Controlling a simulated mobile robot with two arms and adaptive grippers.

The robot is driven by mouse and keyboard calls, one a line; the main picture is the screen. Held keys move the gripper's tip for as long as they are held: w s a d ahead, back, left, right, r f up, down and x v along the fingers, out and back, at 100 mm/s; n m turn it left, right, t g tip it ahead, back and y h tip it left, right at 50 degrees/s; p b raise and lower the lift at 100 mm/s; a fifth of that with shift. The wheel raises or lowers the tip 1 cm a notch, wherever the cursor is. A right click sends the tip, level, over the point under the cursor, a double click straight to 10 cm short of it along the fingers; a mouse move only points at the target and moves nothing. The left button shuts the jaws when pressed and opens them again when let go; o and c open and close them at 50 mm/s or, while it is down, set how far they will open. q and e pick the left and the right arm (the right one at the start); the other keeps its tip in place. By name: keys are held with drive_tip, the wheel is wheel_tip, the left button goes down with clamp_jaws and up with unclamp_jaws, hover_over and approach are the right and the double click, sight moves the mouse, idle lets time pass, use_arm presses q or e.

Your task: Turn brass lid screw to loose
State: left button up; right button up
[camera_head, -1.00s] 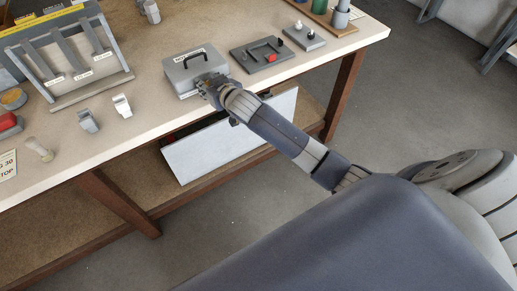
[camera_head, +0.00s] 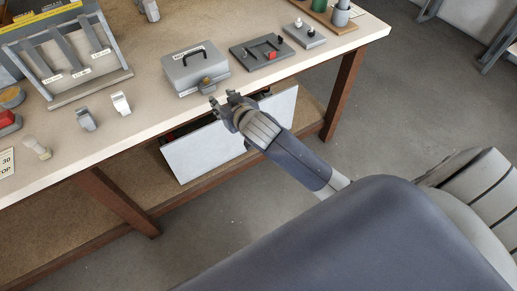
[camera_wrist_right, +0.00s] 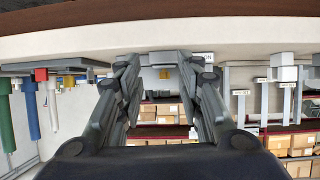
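The grey lidded box (camera_head: 183,76) with a black handle stands near the front edge of the workbench. The brass lid screw (camera_head: 206,85) is on its front side, toward the right. My right gripper (camera_head: 223,98) is open and empty just in front of the box, apart from the screw. In the right wrist view, which looks upside down, the fingers (camera_wrist_right: 158,72) are spread. The brass screw (camera_wrist_right: 164,74) shows small and farther off between them. I cannot read the screw's turned position. My left gripper is not in view.
A dark plate with a red piece (camera_head: 271,54) lies right of the box, with a smaller grey block (camera_head: 304,34) beyond. A grey rack (camera_head: 75,58) and two small clips stand to the left. A white panel (camera_head: 215,150) hangs below the bench's front edge.

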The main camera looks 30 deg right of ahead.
drive_tip(key=s+d+f+g+p, duration=0.1)
drive_tip(key=s+f, duration=0.2)
drive_tip(key=f, duration=0.6)
drive_tip(key=s+d+f+g+p, duration=0.1)
drive_tip(key=s+f, duration=0.3)
drive_tip(key=f, duration=0.4)
drive_tip(key=s+d+f+n+g+p, duration=0.1)
drive_tip(key=s+d+f+g, duration=0.1)
drive_tip(key=f, duration=0.7)
drive_tip(key=shift+s+d+f+g+h+p, duration=0.3)
drive_tip(key=shift+s+d+g, duration=0.15)
drive_tip(key=shift+s, duration=0.35)
drive_tip(key=shift+w+a+r, duration=0.1)
drive_tip(key=shift+r, duration=0.1)
drive_tip(key=shift+c, duration=1.3)
drive_tip(key=m+t+p, duration=0.2)
drive_tip(key=t+p, duration=0.4)
drive_tip(key=p, duration=0.1)
approach(207, 80)
drive_tip(key=shift+p+x, duration=0.35)
drive_tip(key=shift+x, duration=3.55)
drive_tip(key=shift+r, duration=0.1)
clamp_jaws()
